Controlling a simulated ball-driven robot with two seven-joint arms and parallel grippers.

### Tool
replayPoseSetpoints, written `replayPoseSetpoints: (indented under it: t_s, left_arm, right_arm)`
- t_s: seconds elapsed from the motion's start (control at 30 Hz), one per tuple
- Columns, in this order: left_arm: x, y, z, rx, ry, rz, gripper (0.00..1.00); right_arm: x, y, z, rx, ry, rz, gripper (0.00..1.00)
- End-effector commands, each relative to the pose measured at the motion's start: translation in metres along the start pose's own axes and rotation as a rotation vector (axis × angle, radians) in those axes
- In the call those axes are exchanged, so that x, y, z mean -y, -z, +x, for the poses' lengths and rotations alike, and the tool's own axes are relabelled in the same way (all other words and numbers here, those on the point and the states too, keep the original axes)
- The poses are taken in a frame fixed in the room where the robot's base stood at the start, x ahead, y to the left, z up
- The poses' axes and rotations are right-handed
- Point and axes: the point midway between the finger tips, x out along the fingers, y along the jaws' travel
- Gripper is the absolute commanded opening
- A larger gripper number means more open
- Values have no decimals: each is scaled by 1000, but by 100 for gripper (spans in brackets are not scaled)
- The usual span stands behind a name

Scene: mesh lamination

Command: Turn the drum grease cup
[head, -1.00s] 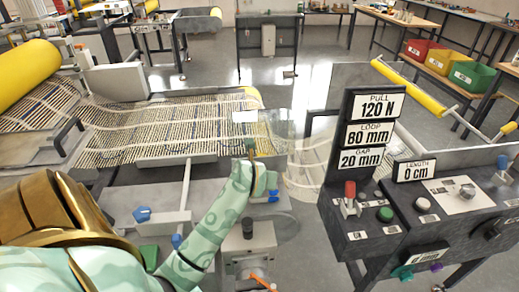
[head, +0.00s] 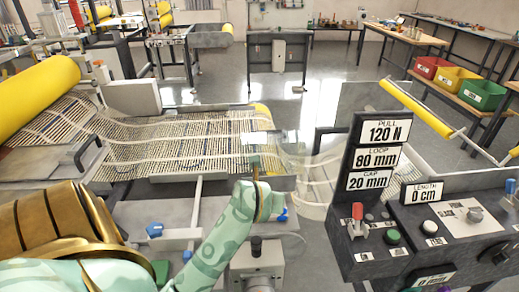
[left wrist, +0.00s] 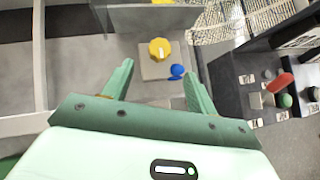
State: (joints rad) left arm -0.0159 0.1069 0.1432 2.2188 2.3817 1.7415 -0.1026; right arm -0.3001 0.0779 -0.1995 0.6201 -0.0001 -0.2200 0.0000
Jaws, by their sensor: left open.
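A round yellow cap (left wrist: 160,49), which looks like the grease cup, sits on a grey block (left wrist: 150,68) in the left wrist view. A small blue knob (left wrist: 177,71) is beside it, to its lower right. My left gripper (left wrist: 158,73) is open, with its two green fingers apart and the yellow cap ahead, between and just beyond their tips. My right gripper is not in view.
A control panel (head: 440,235) with a red lever (head: 357,213), a green button (head: 393,237) and signs stands to the right. A patterned mesh web (head: 190,145) and a yellow roller (head: 40,95) lie on the left. A black-topped knob (head: 256,246) stands below my wrist.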

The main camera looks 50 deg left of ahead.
Motion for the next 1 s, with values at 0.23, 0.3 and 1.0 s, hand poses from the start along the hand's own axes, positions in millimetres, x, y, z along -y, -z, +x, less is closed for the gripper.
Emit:
replayPoseSetpoints:
  t_s: [0.23,0.3,1.0]
  left_arm:
    - [0,-2,-57,0,2,-1,58]
    - [0,-2,-66,1,1,-1,58]
    - [0,0,-73,0,0,0,58]
  right_arm:
    - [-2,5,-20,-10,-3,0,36]
    - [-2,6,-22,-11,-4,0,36]
    - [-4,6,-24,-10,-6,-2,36]
